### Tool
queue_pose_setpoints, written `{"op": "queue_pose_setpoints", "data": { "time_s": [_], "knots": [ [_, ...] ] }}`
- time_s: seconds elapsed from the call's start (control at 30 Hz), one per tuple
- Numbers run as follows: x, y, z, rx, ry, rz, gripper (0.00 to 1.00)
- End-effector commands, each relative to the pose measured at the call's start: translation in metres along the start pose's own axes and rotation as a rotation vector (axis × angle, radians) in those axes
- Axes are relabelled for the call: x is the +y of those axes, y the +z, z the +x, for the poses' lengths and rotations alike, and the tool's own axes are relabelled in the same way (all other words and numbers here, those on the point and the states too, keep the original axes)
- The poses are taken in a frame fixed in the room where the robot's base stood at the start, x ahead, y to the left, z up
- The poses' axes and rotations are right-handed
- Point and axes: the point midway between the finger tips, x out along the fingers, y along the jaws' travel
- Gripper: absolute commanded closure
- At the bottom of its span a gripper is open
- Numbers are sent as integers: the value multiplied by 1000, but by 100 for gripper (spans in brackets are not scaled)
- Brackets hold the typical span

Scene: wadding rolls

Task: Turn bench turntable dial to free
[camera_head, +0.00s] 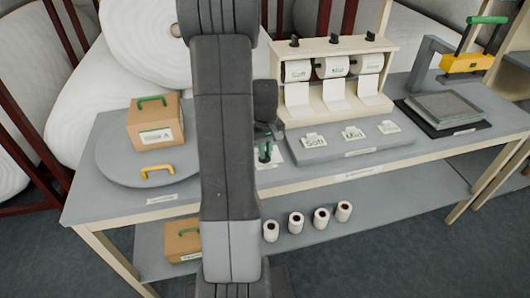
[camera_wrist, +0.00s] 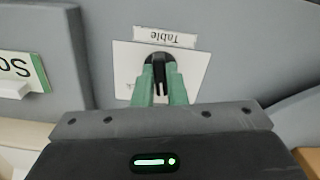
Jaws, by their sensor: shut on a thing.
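The dial (camera_wrist: 157,60) is a small black knob on a white plate (camera_wrist: 124,62), with a label reading "Table" beside it in the wrist view. My gripper (camera_wrist: 160,82) has its green fingers shut on the knob. In the head view my gripper (camera_head: 265,153) points down at the white plate (camera_head: 277,157) on the bench; the knob is hidden there. The dial's markings are mostly covered, so I cannot tell its setting. The round grey turntable (camera_head: 112,167) is at the bench's left end, partly behind my arm, with a cardboard box (camera_head: 152,124) on it.
A yellow handle (camera_head: 158,171) is at the turntable's front. Right of my gripper, a raised grey strip (camera_head: 345,145) carries several cards, in front of a roll dispenser (camera_head: 335,75). A dark tray and yellow-headed press (camera_head: 467,62) stand at right. Small rolls (camera_head: 296,223) stand on the lower shelf.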

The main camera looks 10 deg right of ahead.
Motion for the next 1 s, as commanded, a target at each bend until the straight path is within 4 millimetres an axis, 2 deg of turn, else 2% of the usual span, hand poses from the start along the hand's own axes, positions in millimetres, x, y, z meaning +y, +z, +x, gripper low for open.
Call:
{"op": "queue_pose_setpoints", "data": {
  "time_s": [0.2,0.5,1.0],
  "knots": [
    [2,-1,0,2,2,-190,100],
    [2,-1,0,2,2,-387,100],
    [3,-1,-1,2,2,-492,100]
  ]
}}
